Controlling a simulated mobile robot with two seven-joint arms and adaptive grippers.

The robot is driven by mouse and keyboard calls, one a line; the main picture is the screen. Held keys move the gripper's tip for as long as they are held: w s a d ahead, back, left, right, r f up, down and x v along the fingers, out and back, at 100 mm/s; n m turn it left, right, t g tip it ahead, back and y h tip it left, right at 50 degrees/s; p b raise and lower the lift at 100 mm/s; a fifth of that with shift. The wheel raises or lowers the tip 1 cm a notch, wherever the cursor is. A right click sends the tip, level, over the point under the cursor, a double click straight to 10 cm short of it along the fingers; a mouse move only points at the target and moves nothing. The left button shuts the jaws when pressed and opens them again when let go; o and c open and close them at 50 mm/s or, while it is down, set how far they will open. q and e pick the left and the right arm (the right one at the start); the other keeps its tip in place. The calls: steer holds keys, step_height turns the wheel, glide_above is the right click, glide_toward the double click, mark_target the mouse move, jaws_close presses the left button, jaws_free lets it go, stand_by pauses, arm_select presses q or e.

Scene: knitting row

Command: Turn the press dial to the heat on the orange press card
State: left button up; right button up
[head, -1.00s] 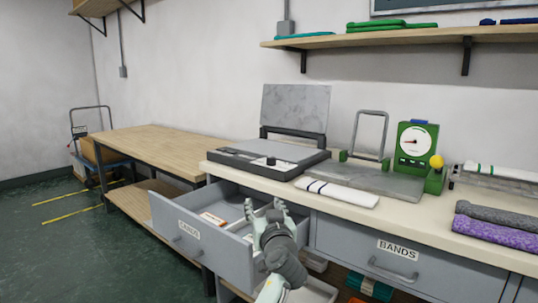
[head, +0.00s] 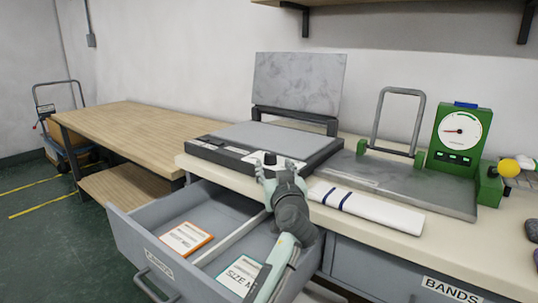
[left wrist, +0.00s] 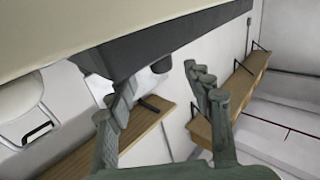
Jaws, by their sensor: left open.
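The press (head: 232,132) stands on the counter with its grey lid (head: 297,85) raised. Its black dial (head: 269,158) is a small knob on the front edge; its setting cannot be read. The orange-edged card (head: 187,238) lies flat in the open drawer, its print too small to read for sure. My left gripper (head: 282,168) is open and empty, its fingers up at the press's front edge close by the dial, partly covering the area. In the left wrist view the open fingers (left wrist: 165,82) point toward a dark knob (left wrist: 162,65) under the press edge. My right gripper is not in view.
A teal-edged card reading SIZE M (head: 238,276) lies in the same drawer (head: 137,235). A folded white strip with blue stripes (head: 368,208) lies right of the press. A green gauge device (head: 461,135) stands farther right. A wooden bench (head: 140,135) is at left.

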mark_target(271, 160)
arm_select(q)
steer(key=w, duration=0.4)
steer(key=w+a, duration=0.1)
steer(key=w, duration=0.1)
steer(key=shift+w+p, duration=0.25)
steer(key=shift+p, duration=0.15)
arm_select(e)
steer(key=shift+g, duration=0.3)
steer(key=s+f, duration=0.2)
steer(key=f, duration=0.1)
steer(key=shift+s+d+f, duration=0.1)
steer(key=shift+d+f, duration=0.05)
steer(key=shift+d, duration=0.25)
arm_select(q)
jaws_close()
